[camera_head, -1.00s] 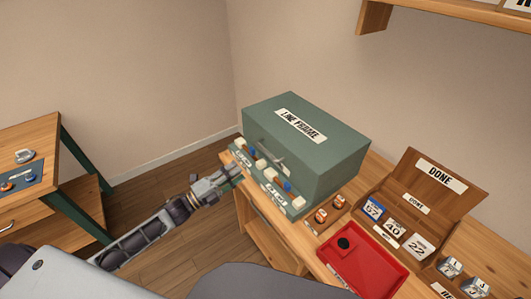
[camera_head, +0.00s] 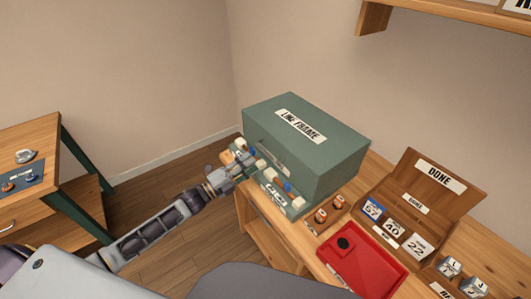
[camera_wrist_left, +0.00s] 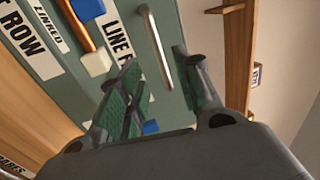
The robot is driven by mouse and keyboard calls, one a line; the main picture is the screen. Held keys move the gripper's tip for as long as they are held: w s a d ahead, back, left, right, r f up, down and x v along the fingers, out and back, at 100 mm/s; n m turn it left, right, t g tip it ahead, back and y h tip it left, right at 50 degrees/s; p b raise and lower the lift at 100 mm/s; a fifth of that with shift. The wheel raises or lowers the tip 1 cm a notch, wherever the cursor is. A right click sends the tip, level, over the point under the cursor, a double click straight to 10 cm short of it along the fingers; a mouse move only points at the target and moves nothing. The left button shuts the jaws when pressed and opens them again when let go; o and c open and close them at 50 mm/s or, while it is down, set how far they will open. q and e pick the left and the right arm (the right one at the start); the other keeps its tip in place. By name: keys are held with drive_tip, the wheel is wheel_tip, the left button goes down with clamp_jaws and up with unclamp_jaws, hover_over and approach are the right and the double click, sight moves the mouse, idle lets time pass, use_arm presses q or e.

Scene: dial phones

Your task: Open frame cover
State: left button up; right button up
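The frame cover (camera_head: 325,159) is a closed green box with a "LINE FRAME" label on top, standing on the wooden bench. A metal bar handle (camera_wrist_left: 155,42) is on its front in the left wrist view. My left gripper (camera_head: 256,160) is at the front left of the cover. In the left wrist view its fingers (camera_wrist_left: 156,62) are open, one on each side of the handle's near end as seen by that camera. Whether they touch it I cannot tell. In the head view the gripper partly hides the handle. My right gripper is not in view.
White and blue blocks (camera_head: 270,174) line the ledge below the cover. A red tray (camera_head: 375,273), small orange-topped parts (camera_head: 321,215) and a wooden "DONE" box (camera_head: 441,178) with number cards stand to the right. A shelf (camera_head: 440,20) hangs above right. Another table (camera_head: 40,140) is at left.

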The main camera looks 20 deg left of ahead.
sight(265, 151)
use_arm(q)
drive_tip(key=x, duration=0.4)
drive_tip(key=shift+w+d, duration=0.15)
drive_tip(key=shift+w, duration=0.05)
drive_tip(key=shift+p+x, duration=0.3)
drive_tip(key=shift+x, duration=0.7)
drive_tip(key=shift+w+d+r, duration=0.15)
drive_tip(key=shift+w+d, duration=0.3)
drive_tip(key=shift+w, duration=0.1)
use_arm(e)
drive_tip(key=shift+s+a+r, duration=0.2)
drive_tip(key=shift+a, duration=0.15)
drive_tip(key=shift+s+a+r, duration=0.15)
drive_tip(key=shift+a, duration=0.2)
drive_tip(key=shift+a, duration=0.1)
use_arm(q)
drive_tip(key=c, duration=0.7)
clamp_jaws()
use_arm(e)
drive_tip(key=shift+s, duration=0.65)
